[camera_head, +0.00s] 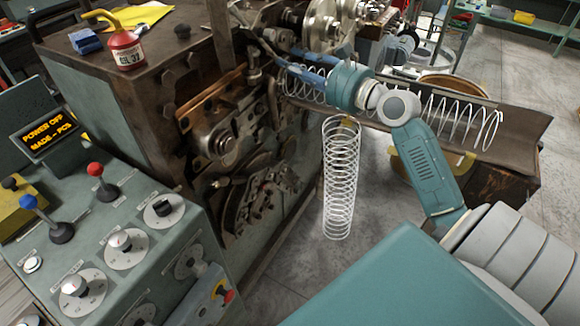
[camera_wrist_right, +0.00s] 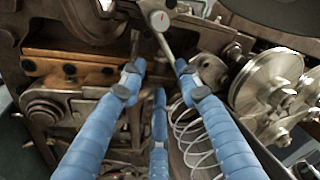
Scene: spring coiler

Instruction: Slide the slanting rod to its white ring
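A slanting metal rod (camera_wrist_right: 170,45) with a round grey knob (camera_wrist_right: 159,20) at its upper end shows in the right wrist view, just beyond my right gripper (camera_wrist_right: 160,72). The gripper's blue fingers are spread apart. The right fingertip overlaps the rod's lower end in the picture; I cannot tell whether they touch. In the head view my right gripper (camera_head: 285,46) reaches left to the upper part of the coiler (camera_head: 225,120), and its fingertips are partly hidden among machine parts. I cannot make out a white ring on the rod. My left gripper is not in view.
A long coil spring (camera_head: 455,118) lies in a brown trough (camera_head: 525,125) beneath my right forearm. Another spring (camera_head: 340,190) stands upright below it. A control panel (camera_head: 120,225) with levers and dials is at left. A red oil can (camera_head: 125,48) stands on the machine top.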

